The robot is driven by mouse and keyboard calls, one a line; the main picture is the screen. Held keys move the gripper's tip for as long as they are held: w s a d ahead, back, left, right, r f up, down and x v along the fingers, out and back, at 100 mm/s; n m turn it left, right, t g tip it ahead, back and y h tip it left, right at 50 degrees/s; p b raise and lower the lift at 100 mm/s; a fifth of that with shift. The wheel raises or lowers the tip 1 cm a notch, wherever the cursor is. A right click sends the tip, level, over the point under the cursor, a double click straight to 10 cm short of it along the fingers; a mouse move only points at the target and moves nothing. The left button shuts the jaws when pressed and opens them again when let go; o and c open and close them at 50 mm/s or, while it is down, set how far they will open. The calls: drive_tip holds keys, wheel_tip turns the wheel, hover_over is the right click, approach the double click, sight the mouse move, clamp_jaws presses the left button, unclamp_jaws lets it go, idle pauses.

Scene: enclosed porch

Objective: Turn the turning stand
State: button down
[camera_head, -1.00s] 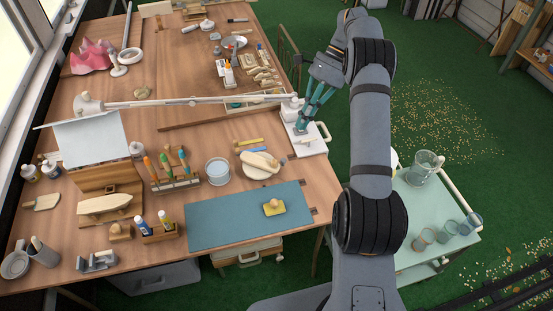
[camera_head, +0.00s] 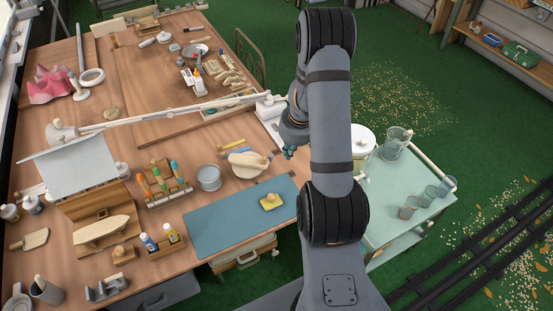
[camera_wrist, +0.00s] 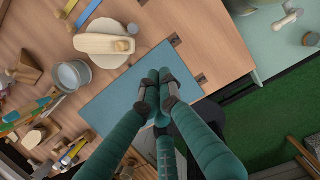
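What I take for the turning stand is a pale round disc (camera_head: 236,170) on the workbench, with a pale wooden hull-shaped piece (camera_head: 252,160) on it. In the wrist view the disc (camera_wrist: 98,60) and the wooden piece (camera_wrist: 100,44) are at upper left, with a small round knob (camera_wrist: 132,28) beside them. My gripper (camera_head: 289,152) is partly hidden by my arm in the head view, right of the disc and apart from it. In the wrist view its teal fingers (camera_wrist: 158,78) are drawn together over the blue mat, with nothing visible between them.
A clear cup (camera_head: 209,178) and a tool rack (camera_head: 168,190) stand to the left. A lamp arm (camera_head: 165,113) crosses behind. A green cart (camera_head: 385,205) with glassware stands right.

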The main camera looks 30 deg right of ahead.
drive_tip(key=b+x, duration=0.5)
drive_tip(key=x, duration=0.5)
drive_tip(key=shift+s+a, duration=0.1)
drive_tip(key=shift+a, duration=0.05)
drive_tip(key=w+p, duration=0.1)
drive_tip(key=p, duration=0.1)
drive_tip(key=w+p, duration=0.1)
drive_tip(key=w, duration=0.1)
drive_tip(key=shift+a+r+p, duration=0.1)
drive_tip(key=shift+r+p, duration=0.25)
drive_tip(key=shift+p, duration=0.05)
drive_tip(key=shift+w+f+p, duration=0.15)
drive_tip(key=shift+w+p, duration=0.3)
drive_tip(key=shift+w+f, duration=0.15)
drive_tip(key=shift+w, duration=0.05)
